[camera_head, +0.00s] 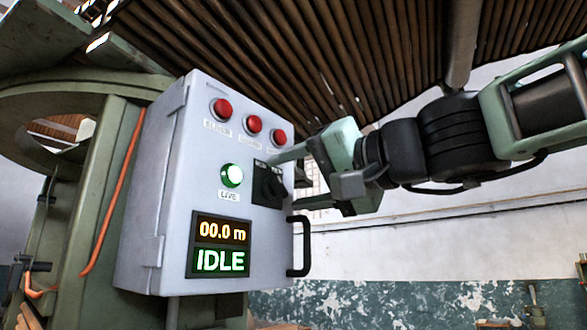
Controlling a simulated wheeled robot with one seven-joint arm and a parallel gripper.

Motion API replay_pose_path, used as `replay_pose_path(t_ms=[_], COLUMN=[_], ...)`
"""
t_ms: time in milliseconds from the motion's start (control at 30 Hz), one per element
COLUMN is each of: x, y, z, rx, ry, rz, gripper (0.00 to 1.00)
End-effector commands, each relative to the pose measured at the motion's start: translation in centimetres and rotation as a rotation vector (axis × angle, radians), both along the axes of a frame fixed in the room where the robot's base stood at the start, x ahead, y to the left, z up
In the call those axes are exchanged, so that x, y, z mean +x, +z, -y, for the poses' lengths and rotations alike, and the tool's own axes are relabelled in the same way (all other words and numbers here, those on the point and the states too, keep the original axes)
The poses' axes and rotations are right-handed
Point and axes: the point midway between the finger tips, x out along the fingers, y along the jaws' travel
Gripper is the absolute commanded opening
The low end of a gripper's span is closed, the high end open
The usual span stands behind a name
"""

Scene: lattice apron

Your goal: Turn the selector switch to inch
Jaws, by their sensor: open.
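The selector switch (267,184) is a black knob on a dark square plate, on the right part of the front of a grey control box (165,190). Small labels sit above the knob and are too small to read. My gripper (281,170) is open and reaches in from the right, with its green fingers close to the knob. I cannot tell whether they touch it or lie on both sides of it. The upper finger runs near the top of the plate. The display (220,246) reads "00.0 m" and "IDLE".
Three red buttons or lamps (254,124) run along the top of the box. A lit green lamp (232,175) labelled "LIVE" is left of the switch. A black handle (299,246) sticks out below my gripper. A green machine frame (90,190) stands left.

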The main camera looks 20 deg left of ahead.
Motion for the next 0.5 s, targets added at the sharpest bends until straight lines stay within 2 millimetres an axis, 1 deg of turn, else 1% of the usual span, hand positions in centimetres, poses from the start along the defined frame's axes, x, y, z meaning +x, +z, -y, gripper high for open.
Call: replay_pose_path(t_ms=[133,367,400,467,500], x=[0.23,0.26,0.26,0.26,0.27], y=[0.01,-0.05,-0.06,-0.04,-0.05], z=[-0.68,-0.72,-0.71,-0.7,-0.7], rx=[-0.001,-0.001,-0.001,0.0,0.0], ry=[0.001,0.001,0.001,0.0,0.0], rz=[0.0,0.001,0.0,0.0,0.001], gripper=[0.58,0.58,0.55,0.39,0.28])
